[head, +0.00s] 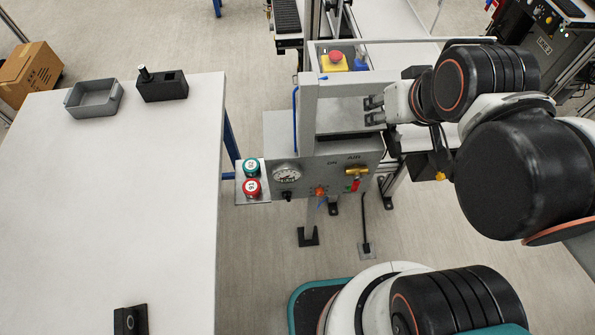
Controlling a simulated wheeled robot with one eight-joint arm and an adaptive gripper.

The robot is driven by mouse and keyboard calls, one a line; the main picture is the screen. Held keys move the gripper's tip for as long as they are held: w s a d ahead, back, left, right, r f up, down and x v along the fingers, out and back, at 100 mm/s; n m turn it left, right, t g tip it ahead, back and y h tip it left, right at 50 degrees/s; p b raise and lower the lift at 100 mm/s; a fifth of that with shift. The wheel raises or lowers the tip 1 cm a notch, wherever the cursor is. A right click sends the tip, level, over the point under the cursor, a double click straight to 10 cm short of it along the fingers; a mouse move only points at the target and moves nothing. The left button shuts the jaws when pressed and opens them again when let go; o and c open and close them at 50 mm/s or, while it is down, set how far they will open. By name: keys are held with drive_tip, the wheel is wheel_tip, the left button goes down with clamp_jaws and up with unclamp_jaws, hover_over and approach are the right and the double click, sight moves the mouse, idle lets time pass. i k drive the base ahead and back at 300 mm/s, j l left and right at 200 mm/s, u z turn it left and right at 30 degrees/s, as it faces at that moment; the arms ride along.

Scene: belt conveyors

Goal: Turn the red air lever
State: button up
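The red air lever (355,186) hangs below a brass valve on the right side of a grey control panel (315,178), under the "AIR" marking. It is small here, and its exact angle is hard to tell. My gripper (368,110) is above the panel and to the right of a grey upright post, pointing left. Its two fingers are apart with nothing visible between them. It is clear of the lever.
The panel also carries a gauge (287,174) and an orange fitting (320,191). Green (251,167) and red (251,187) buttons sit at its left. A red emergency button (336,58) stands behind. A white table (130,200) fills the left. The grey post (308,115) stands close to my gripper.

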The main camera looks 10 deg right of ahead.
sight(358, 178)
drive_tip(key=l+u, duration=0.15)
drive_tip(key=u, duration=0.35)
drive_tip(key=l+u, duration=0.1)
drive_tip(key=u, duration=0.4)
drive_tip(key=k+l+u, duration=0.1)
drive_tip(key=u, duration=0.4)
drive_tip(key=l+u, duration=0.1)
drive_tip(key=u, duration=0.4)
drive_tip(key=k+l+u, duration=0.25)
drive_tip(key=k+u, duration=0.2)
drive_tip(key=k, duration=0.2)
drive_tip(key=k+u, duration=0.4)
drive_tip(key=k, duration=0.5)
